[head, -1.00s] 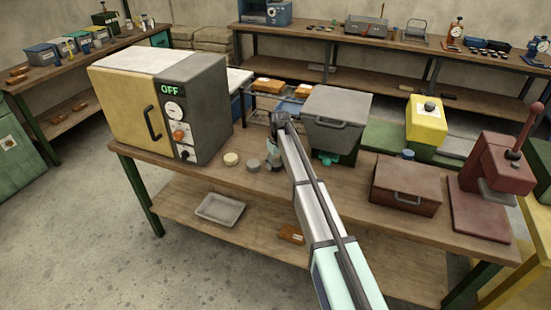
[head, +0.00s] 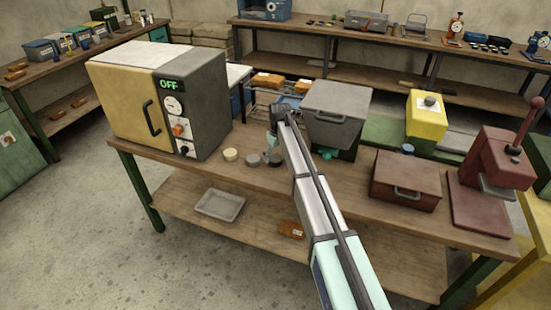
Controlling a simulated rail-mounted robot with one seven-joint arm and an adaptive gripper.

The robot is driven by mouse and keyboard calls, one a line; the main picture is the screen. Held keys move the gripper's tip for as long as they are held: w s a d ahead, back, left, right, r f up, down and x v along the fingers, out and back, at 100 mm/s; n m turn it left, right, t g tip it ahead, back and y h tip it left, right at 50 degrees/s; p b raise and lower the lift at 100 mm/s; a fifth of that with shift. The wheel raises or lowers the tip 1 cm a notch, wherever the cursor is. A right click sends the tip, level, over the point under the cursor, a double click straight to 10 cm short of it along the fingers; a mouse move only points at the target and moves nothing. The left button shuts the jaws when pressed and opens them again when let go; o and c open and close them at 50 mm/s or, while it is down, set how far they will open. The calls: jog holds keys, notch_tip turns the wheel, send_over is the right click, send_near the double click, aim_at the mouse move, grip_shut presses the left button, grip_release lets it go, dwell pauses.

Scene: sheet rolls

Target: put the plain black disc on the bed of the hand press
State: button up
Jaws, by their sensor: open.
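A dark disc (head: 276,160), which looks like the plain black one, lies on the wooden bench just below my gripper. My gripper (head: 271,143) hangs above the discs, open, with its fingers small and partly hidden by my arm. I see nothing held in it. A grey disc (head: 253,160) and a cream disc (head: 230,154) lie in a row to the left of the dark disc. The red hand press (head: 505,160) stands at the bench's right end. Its flat bed (head: 478,210) looks bare.
A yellow box (head: 426,118) and a small blue disc (head: 408,149) stand behind the case.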

aim_at(276, 159)
jog(key=shift+o, duration=0.3)
jog(key=shift+s+d+r+b, duration=0.1)
jog(key=shift+r+b, duration=0.1)
jog(key=shift+r, duration=0.85)
jog(key=shift+s+d+r+b, duration=0.1)
jog(key=shift+r+b, duration=0.1)
jog(key=shift+r, duration=0.85)
jog(key=shift+f, duration=0.1)
